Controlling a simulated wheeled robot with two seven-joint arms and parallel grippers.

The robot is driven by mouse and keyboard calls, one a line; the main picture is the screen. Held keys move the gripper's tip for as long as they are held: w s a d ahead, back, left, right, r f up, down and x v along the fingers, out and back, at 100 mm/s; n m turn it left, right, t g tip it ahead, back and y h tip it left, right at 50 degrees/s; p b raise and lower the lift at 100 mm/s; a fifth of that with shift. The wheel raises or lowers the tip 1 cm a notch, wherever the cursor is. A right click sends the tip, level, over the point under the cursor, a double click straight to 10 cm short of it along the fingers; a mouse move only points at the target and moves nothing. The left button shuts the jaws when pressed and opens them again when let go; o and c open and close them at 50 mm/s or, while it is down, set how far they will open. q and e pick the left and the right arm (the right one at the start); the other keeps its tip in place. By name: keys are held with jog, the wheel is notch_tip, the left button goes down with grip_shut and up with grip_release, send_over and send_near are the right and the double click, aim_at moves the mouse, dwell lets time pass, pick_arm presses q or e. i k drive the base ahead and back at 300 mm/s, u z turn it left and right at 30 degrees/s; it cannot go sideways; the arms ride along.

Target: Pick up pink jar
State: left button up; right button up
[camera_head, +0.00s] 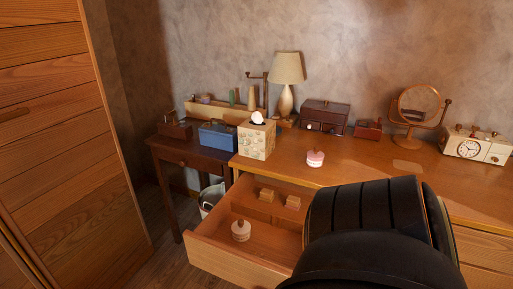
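A small pink jar (315,158) with a white middle band stands upright on the wooden dresser top (355,164), right of the tissue box. A similar pale, pinkish jar (241,230) with a knobbed lid sits inside the open drawer (270,232) at its front left. A black part of my own arm fills the lower right and hides part of the drawer and dresser front. Neither gripper's fingers show in the head view.
A patterned tissue box (256,139), a lamp (286,82), a dark wooden box (325,115), a round mirror (418,104) and a clock radio (475,146) stand on the dresser. A blue box (217,135) sits on the side table. The drawer juts out, holding two small wooden blocks (267,195).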

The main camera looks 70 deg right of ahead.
aim_at(312, 162)
jog(key=u, duration=0.1)
jog(key=i, duration=0.9)
jog(key=z, duration=1.65)
